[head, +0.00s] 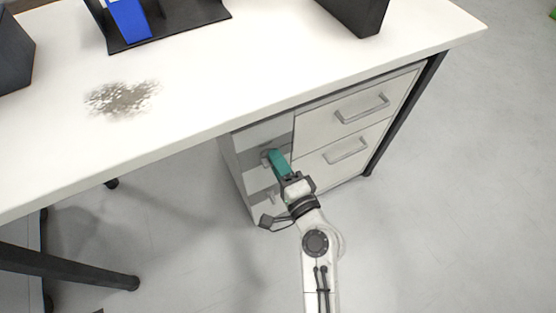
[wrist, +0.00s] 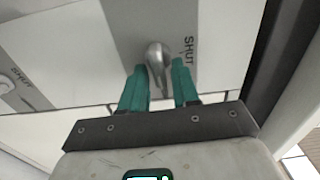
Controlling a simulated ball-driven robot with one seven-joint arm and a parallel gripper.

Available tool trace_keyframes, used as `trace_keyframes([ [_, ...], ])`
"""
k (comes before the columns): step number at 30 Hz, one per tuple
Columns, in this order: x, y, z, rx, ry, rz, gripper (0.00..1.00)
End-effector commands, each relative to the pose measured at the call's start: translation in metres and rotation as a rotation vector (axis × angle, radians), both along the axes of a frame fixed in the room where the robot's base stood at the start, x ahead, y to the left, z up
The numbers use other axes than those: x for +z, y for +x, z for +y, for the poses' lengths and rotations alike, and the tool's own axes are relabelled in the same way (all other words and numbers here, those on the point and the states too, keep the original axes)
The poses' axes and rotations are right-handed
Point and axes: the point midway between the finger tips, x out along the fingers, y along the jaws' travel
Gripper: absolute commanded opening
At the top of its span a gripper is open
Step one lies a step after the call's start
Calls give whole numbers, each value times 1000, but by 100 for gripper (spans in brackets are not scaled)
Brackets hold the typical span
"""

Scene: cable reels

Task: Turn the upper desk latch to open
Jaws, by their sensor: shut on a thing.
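The upper desk latch (wrist: 156,56) is a silver lever on a grey strip of the drawer unit. In the wrist view it lies between the green fingers of my gripper (wrist: 160,74), which is shut on it. The word SHUT is printed on the strip just right of the lever. In the head view my gripper (head: 276,156) reaches the upper part of the unit's left panel, and its fingers partly hide the upper latch (head: 265,156). A lower latch (head: 270,197) shows below it.
The drawer unit has two drawers with bar handles (head: 362,110) on the right. The white desk top (head: 200,90) overhangs the unit and carries a blue binder (head: 129,18). A black desk leg (head: 405,115) stands right of the drawers. The floor in front is clear.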

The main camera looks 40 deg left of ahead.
Motion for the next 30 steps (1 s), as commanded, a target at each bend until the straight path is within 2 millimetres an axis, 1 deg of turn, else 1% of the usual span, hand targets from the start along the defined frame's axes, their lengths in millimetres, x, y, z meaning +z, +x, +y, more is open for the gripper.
trace_keyframes([
  [7, -2, 1, -1, -3, 16, 43, 0],
  [19, -2, 1, -1, -3, 17, 48, 0],
  [20, -2, 1, -1, -3, 17, 48, 32],
  [21, -2, 1, -1, -3, 17, 48, 36],
  [22, -2, 1, -1, -3, 17, 48, 38],
  [30, -1, 0, -2, -2, 18, 47, 38],
])
